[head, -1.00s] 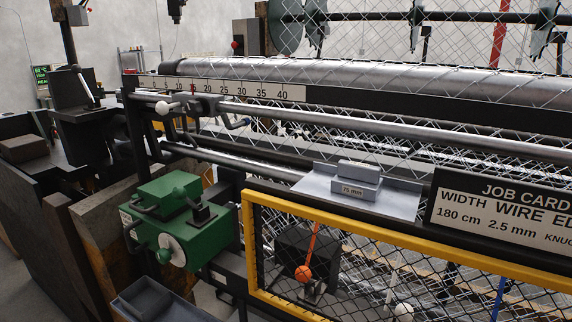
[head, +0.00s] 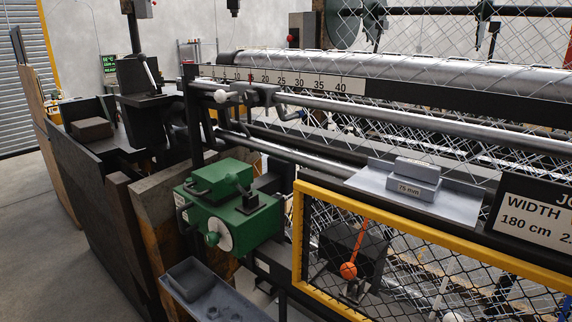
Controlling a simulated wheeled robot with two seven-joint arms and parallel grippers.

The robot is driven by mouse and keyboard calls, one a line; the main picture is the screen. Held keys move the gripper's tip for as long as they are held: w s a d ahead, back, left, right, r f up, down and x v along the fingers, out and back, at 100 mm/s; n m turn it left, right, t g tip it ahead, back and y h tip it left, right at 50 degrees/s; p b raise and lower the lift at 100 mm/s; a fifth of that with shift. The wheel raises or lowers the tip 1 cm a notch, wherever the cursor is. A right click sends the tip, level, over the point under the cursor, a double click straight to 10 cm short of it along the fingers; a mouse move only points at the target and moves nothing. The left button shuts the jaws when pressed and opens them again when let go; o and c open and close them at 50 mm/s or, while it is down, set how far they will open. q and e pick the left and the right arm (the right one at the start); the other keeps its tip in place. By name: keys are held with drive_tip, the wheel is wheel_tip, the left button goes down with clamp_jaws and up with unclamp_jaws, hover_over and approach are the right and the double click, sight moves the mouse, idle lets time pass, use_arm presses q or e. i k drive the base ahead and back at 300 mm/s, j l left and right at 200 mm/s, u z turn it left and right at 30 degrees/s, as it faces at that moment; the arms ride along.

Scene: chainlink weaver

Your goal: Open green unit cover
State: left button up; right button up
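The green unit (head: 235,222) is mounted at the left end of the weaver, left of the yellow-framed mesh guard. A black block with a short lever (head: 248,202) sits on the unit's front right top. A pale round dial (head: 218,234) with a green knob is on its front face. Neither of my grippers is in the head view.
A grey tray (head: 205,292) is below the unit. The yellow guard frame (head: 297,240) stands to its right, with an orange-knobbed lever (head: 348,270) behind the mesh. A steel shelf with a 75 mm block (head: 415,186) is above the guard. Open floor (head: 60,240) lies at left.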

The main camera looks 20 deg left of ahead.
sight(209, 180)
drive_tip(key=j+z, duration=0.2)
drive_tip(key=z, duration=0.15)
drive_tip(key=j+z, duration=0.15)
drive_tip(key=z, duration=0.2)
drive_tip(key=k+j+z, duration=0.1)
drive_tip(key=j, duration=0.3)
drive_tip(key=k+j+z, duration=0.15)
drive_tip(key=j, duration=0.3)
drive_tip(key=j+z, duration=0.1)
drive_tip(key=j, duration=0.3)
drive_tip(key=k+j+z, duration=0.15)
drive_tip(key=j, duration=0.25)
drive_tip(key=k+j+z, duration=0.1)
drive_tip(key=j, duration=0.25)
drive_tip(key=k, duration=0.05)
